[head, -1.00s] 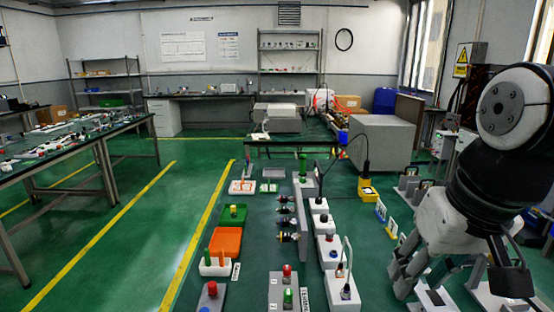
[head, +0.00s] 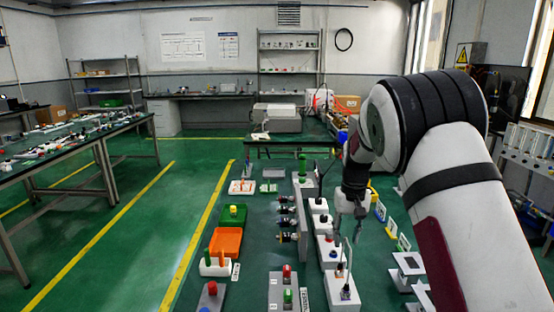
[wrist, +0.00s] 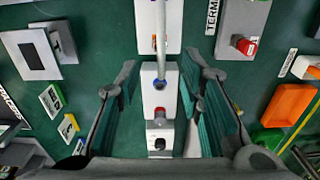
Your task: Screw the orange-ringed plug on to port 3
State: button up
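A row of several dark round ports (head: 287,223) sticks out of the left side of a grey upright panel (head: 302,228). Their numbers are too small to read, so I cannot tell which is port 3. No orange-ringed plug can be made out for certain; a small orange-red part shows by a white box (head: 345,292) with an upright grey lead, and near the top of the wrist view (wrist: 154,43). My gripper (head: 351,222) points down above the row of white boxes, right of the panel. In the wrist view my gripper (wrist: 161,78) is open and empty, with white boxes below between its fingers.
White boxes with knobs (head: 328,252) stand close along the panel's right. An orange tray (head: 226,242), a green tray (head: 233,215) and a red-button box (head: 283,285) lie to the left. Framed stands (head: 408,265) stand to the right. Green floor is open at far left.

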aim_at(341, 262)
jog(key=f, duration=0.1)
jog(key=w+f, duration=0.1)
jog(key=shift+w+f, duration=0.2)
jog(key=shift+f, duration=0.1)
jog(key=shift+f+b, duration=1)
jog(key=shift+f, duration=3.5)
grip_shut()
jog(key=shift+r, duration=0.2)
